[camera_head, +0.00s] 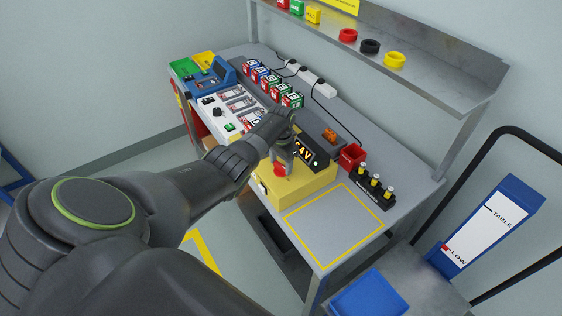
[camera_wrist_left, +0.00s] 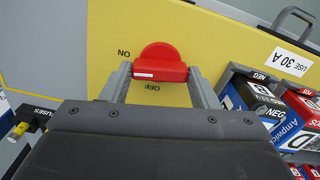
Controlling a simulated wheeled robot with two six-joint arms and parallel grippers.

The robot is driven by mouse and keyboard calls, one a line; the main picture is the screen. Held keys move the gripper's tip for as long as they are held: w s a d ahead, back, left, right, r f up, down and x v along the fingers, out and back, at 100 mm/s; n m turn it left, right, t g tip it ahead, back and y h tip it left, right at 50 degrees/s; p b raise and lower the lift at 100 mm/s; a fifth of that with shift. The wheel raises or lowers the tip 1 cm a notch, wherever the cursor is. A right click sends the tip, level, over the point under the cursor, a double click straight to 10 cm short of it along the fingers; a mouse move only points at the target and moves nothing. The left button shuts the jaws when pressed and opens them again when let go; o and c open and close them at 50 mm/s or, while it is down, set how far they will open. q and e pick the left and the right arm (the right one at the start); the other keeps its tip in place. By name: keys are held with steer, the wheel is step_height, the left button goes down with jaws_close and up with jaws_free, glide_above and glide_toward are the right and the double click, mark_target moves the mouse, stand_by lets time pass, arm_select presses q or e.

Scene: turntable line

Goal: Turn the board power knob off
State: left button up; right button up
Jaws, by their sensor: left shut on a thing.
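The red board power knob (camera_head: 280,170) sits on the yellow box (camera_head: 316,189) at the bench's front edge. In the left wrist view the knob (camera_wrist_left: 160,56) has a round body and a raised grip bar. A white mark on the bar lies toward the left of the picture. The panel reads ON at the knob's upper left and OFF below it. My left gripper (camera_head: 281,164) reaches down onto the knob. Its fingers (camera_wrist_left: 160,72) are shut on the bar, one at each end. My right gripper is not in view.
A red bin (camera_head: 351,157) and a black rack (camera_head: 371,190) stand to the right. The yellow-outlined bench area (camera_head: 334,226) is clear.

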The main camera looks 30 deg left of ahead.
arm_select(q)
steer(key=n+p, duration=0.1)
steer(key=n, duration=0.2)
steer(key=shift+r+n, duration=0.1)
steer(key=shift+n, duration=0.3)
steer(key=n+p, duration=0.1)
steer(key=n, duration=0.7)
steer(key=shift+n, duration=0.4)
steer(key=shift+n+p, duration=0.4)
steer(key=shift+n, duration=1.2)
steer(key=o, duration=1)
steer(key=shift+w+r, duration=0.1)
